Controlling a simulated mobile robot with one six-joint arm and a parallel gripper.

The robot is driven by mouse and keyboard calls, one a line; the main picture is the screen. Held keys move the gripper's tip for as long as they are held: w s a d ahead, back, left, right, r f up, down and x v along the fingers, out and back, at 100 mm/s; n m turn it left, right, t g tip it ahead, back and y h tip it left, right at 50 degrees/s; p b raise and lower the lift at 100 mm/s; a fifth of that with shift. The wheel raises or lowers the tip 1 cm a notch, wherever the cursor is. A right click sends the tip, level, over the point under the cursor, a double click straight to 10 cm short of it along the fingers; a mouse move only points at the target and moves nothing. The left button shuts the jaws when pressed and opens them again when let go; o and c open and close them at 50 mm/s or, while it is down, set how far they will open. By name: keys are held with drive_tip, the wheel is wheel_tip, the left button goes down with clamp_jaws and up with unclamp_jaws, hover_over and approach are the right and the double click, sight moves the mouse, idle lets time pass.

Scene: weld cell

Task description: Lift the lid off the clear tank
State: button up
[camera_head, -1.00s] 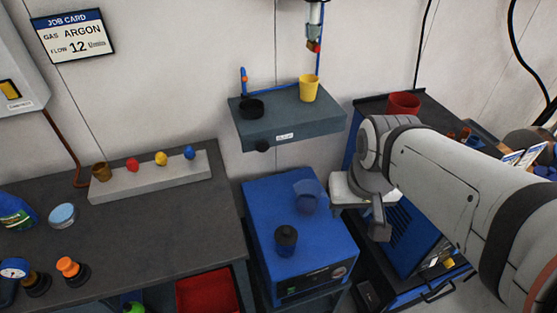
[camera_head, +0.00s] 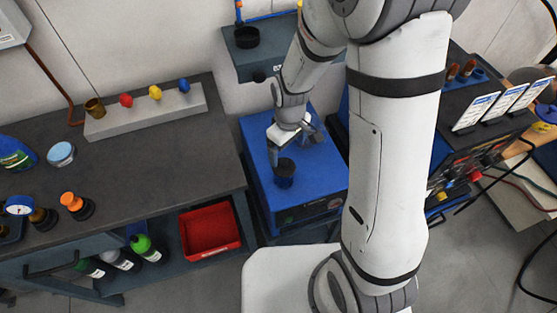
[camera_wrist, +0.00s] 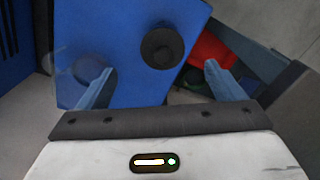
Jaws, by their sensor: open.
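A round black lid with a raised centre (camera_wrist: 162,46) sits on a small vessel on the blue machine; in the head view this lid (camera_head: 285,165) covers a dark bluish body. A see-through rounded vessel (camera_wrist: 88,68) stands beside it, partly behind my left finger in the wrist view and hidden by my arm in the head view. I cannot tell for sure which vessel is the clear tank. My gripper (camera_wrist: 160,86) is open and empty above the blue machine. The black lid appears ahead of the gap between the fingers, apart from both.
The blue machine's top (camera_head: 258,135) is otherwise mostly clear. A grey shelf (camera_head: 275,62) with a black cup (camera_head: 247,38) is above it. The workbench (camera_head: 150,155) stands at left, with a red bin (camera_head: 210,232) below. Cards on stands (camera_head: 500,105) are at right.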

sight(284, 163)
drive_tip(key=shift+a+f, duration=0.2)
drive_tip(key=shift+f, duration=1.8)
drive_tip(key=shift+a+f, duration=0.2)
drive_tip(key=shift+f, duration=1.75)
drive_tip(key=shift+c, duration=0.2)
drive_tip(key=c, duration=1)
drive_tip(key=shift+c, duration=0.2)
drive_tip(key=shift+r, duration=0.1)
